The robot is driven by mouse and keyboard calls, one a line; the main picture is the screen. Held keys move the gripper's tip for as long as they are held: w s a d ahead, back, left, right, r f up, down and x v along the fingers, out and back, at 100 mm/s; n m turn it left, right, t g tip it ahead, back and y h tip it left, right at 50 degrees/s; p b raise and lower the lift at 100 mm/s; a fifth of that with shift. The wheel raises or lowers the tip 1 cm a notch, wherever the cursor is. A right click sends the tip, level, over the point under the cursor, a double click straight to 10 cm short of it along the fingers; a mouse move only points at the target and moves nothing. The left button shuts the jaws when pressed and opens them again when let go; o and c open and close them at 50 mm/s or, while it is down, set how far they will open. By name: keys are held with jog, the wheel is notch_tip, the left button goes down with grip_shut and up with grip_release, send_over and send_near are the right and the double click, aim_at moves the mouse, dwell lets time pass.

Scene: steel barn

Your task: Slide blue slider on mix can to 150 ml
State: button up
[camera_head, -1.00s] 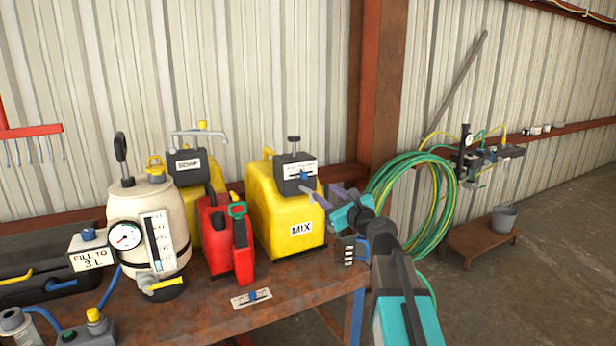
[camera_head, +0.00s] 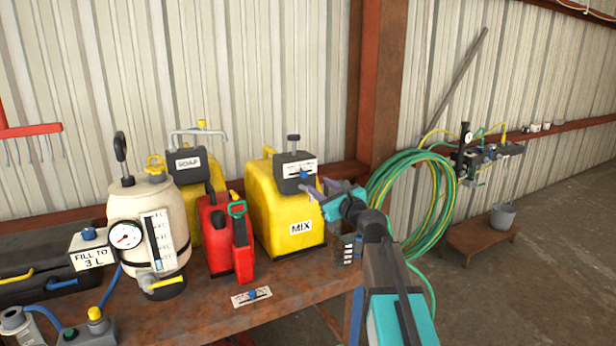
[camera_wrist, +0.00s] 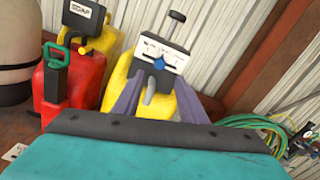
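The yellow MIX can (camera_head: 283,213) stands on the workbench with a grey dosing head (camera_head: 288,181) on top. A white scale plate (camera_head: 299,168) is on the head's front; its marks are too small to read. The blue slider (camera_head: 304,175) sits near the middle of the plate, and shows as a blue knob in the wrist view (camera_wrist: 159,63). My gripper (camera_head: 319,189) is in front of and slightly right of the head. In the wrist view its two purple fingers (camera_wrist: 158,100) are spread apart, with the head and its grey spout between them in the picture. No contact with the slider is visible.
A red can (camera_head: 228,240), the yellow SOAP can (camera_head: 188,203) and a cream pressure tank (camera_head: 150,225) stand left of the MIX can. A small slider card (camera_head: 251,297) lies on the bench (camera_head: 215,315). A green hose coil (camera_head: 425,205) hangs at right.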

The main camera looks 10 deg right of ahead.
aim_at(305, 176)
jog(key=shift+p+x, duration=1.2)
jog(key=shift+x, duration=4)
jog(key=shift+f, duration=0.1)
grip_shut()
